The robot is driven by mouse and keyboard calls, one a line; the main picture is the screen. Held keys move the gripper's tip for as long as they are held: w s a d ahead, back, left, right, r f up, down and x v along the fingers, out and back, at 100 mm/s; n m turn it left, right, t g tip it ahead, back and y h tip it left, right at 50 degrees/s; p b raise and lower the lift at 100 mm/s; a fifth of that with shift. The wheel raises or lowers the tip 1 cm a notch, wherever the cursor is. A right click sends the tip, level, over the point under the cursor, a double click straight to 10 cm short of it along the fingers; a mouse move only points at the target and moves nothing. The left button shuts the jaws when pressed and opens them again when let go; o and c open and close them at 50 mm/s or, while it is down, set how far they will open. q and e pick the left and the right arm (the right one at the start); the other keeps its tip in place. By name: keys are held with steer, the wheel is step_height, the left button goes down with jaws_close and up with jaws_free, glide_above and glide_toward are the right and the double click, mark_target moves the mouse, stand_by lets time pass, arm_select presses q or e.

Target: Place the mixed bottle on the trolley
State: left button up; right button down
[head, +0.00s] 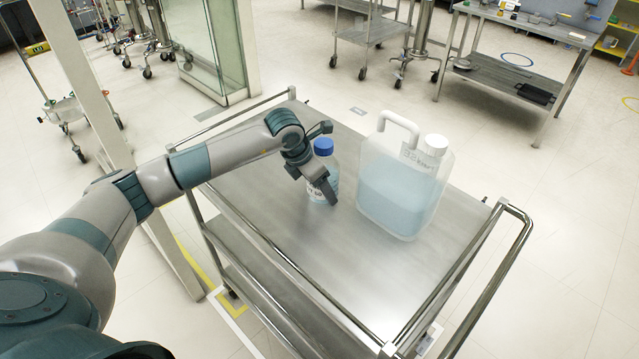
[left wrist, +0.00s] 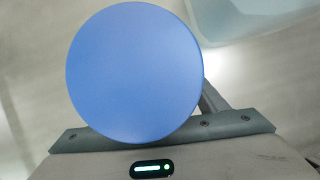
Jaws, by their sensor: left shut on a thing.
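The mixed bottle (head: 323,172) is a clear bottle with a blue cap and a label. It stands upright at the trolley's top, left of a big jug. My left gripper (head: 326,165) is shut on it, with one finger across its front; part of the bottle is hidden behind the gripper. In the left wrist view the round blue cap (left wrist: 135,72) fills the middle, close to the camera. The trolley (head: 290,262) has a steel top with rails. The bottle appears to be on the top surface, but its base is partly hidden. My right gripper is not in view.
A large translucent jug (head: 398,190) with a white cap and bluish liquid stands just right of the bottle. The trolley top is clear at the front. A steel table (head: 520,85) and another trolley (head: 365,30) stand behind. A pale post (head: 85,80) rises on the left.

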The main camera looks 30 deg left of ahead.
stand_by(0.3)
arm_select(q)
steer(key=o, duration=1.6)
steer(key=shift+o, duration=0.2)
steer(key=shift+r, duration=0.1)
steer(key=shift+r, duration=0.1)
steer(key=b+v, duration=0.4)
steer(key=v, duration=0.7)
steer(key=shift+s+r+b, duration=0.25)
steer(key=shift+r+b, duration=0.1)
steer(key=shift+b, duration=0.05)
